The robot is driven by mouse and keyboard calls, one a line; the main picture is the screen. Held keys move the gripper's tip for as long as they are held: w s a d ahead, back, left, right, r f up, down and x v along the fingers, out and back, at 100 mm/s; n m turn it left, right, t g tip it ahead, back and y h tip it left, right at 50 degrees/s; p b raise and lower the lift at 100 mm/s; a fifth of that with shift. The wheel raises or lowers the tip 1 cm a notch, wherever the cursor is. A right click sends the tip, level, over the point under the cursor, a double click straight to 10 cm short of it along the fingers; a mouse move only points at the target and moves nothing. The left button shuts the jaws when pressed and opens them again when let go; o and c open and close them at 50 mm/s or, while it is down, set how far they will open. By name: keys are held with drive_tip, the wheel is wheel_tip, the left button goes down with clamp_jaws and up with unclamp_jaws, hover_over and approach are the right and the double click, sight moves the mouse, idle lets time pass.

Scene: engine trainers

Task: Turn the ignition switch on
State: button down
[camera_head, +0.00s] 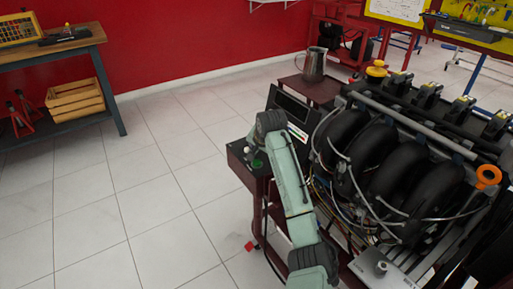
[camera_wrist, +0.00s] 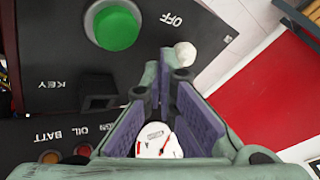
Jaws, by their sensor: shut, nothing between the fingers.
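The black control panel (camera_wrist: 45,110) shows upside down in the wrist view, with the words KEY, OFF, OIL and BATT on it. The ignition switch (camera_wrist: 97,96) is a small black block beside KEY. A large green button (camera_wrist: 116,27) is above it in the picture. My gripper (camera_wrist: 172,75) is shut and empty, its purple-padded fingers pointing at the panel, right of the switch and apart from it in the picture. A white gauge face (camera_wrist: 156,140) shows between the finger bases. In the head view my arm reaches the panel (camera_head: 240,153); the fingers are hard to make out there.
A white round knob (camera_wrist: 185,54) is just beyond the fingertips in the picture. The engine (camera_head: 390,150) with hoses and wires stands right of my arm. A metal jug (camera_head: 315,63) stands behind. A workbench (camera_head: 60,47) is at the left; tiled floor between is clear.

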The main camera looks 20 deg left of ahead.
sight(245, 151)
drive_tip(key=shift+s+a+m+h+p, duration=0.2)
drive_tip(key=shift+a+m+h+p, duration=0.25)
drive_tip(key=shift+m+p, duration=0.3)
drive_tip(key=shift+s+a+r+m+t+h+p, duration=0.1)
drive_tip(key=shift+a+m+t+h+p, duration=0.25)
drive_tip(key=shift+a+m+p, duration=0.3)
drive_tip(key=shift+a+m+t+h+p, duration=0.35)
drive_tip(key=shift+a+m+h+p, duration=0.5)
drive_tip(key=shift+m, duration=0.55)
drive_tip(key=shift+w+a+m+h, duration=0.25)
drive_tip(key=shift+a+m+h, duration=0.45)
drive_tip(key=shift+m, duration=0.5)
drive_tip(key=shift+w+a+m+h+b, duration=0.3)
drive_tip(key=shift+a+m+h+b, duration=0.35)
drive_tip(key=shift+m, duration=0.45)
drive_tip(key=shift+w+a, duration=0.15)
drive_tip(key=shift+a, duration=0.1)
drive_tip(key=shift+w+a, duration=0.15)
drive_tip(key=shift+w, duration=0.05)
